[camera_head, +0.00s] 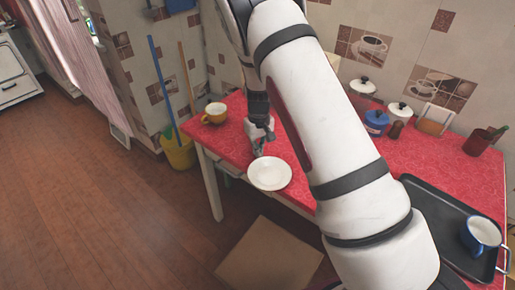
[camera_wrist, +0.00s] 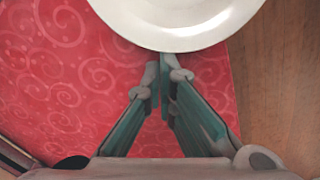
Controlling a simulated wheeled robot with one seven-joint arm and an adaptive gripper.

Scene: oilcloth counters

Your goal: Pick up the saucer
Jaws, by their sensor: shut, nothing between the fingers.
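The white saucer (camera_head: 270,174) lies at the front edge of the red counter in the head view. It also shows at the top of the wrist view (camera_wrist: 180,22), where its upper part is cut off by the frame. My gripper (camera_head: 257,153) points down just behind and left of the saucer. In the wrist view my gripper (camera_wrist: 164,75) is shut, its fingertips together beside the saucer's rim, with nothing between them. I cannot tell whether the tips touch the rim.
A black tray (camera_head: 455,225) with a blue-and-white mug (camera_head: 481,235) lies at the right. Lidded pots (camera_head: 376,122) stand by the wall. The red counter (camera_head: 235,140) is clear around my gripper; the floor drops away in front.

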